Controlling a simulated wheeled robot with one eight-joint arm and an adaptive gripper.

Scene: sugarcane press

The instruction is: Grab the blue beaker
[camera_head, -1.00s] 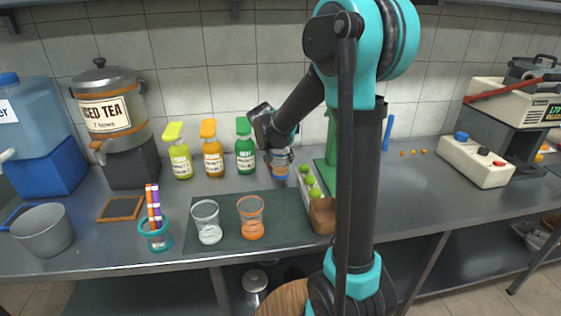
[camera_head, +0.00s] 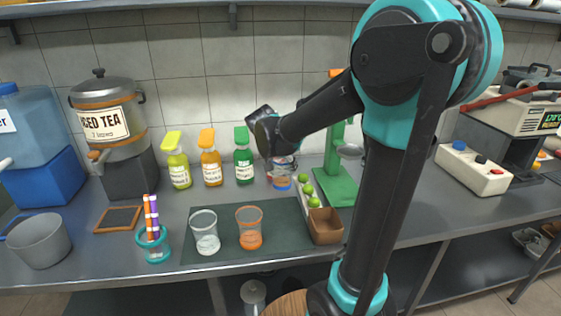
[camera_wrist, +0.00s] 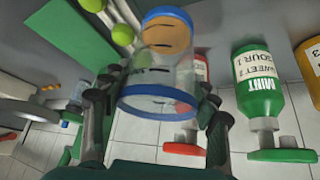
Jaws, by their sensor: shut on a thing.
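The blue beaker (camera_wrist: 158,88) is a clear cup with blue bands at its rim and base. In the wrist view it sits between the two fingers of my gripper (camera_wrist: 160,95), which press on its sides. In the head view the beaker (camera_head: 282,183) shows small and partly hidden under my gripper (camera_head: 281,164), behind the dark mat. I cannot tell whether its base touches the counter.
A clear beaker (camera_head: 205,232) and an orange beaker (camera_head: 249,229) stand on the dark mat (camera_head: 225,256). Green, orange and yellow bottles, including the green bottle (camera_head: 244,164), stand left of my gripper. A tray with limes (camera_head: 309,191) and a green press (camera_head: 335,180) are close on the right.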

